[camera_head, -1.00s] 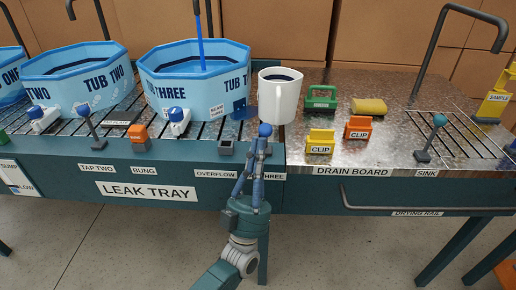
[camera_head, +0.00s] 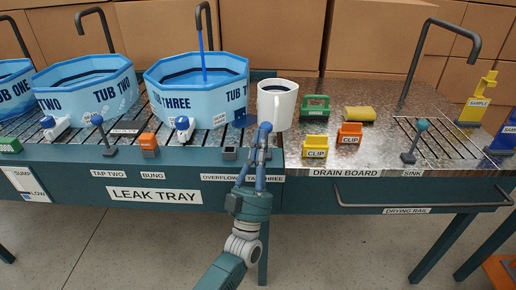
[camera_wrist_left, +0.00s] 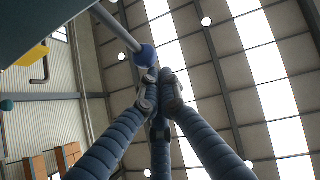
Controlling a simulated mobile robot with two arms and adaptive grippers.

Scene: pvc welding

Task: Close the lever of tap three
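The tap three lever shows its blue ball (camera_head: 265,127) at the front edge of the table, in front of the white mug. Its rod and ball also show in the left wrist view (camera_wrist_left: 145,55). My left gripper (camera_head: 262,143) is at this ball from the front, and its fingers partly hide the lever. In the left wrist view its fingertips (camera_wrist_left: 160,82) are drawn together beside the ball, touching or nearly so, and the ball is not enclosed. A thin blue stream (camera_head: 203,60) runs from the spout (camera_head: 204,15) into tub three (camera_head: 195,90). My right gripper is not in view.
The white mug (camera_head: 276,106) stands just behind the lever. The tap two lever (camera_head: 98,121) is on the left and the sink lever (camera_head: 420,128) on the right. Yellow (camera_head: 315,145) and orange (camera_head: 350,134) clips lie on the drain board, right of my gripper.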

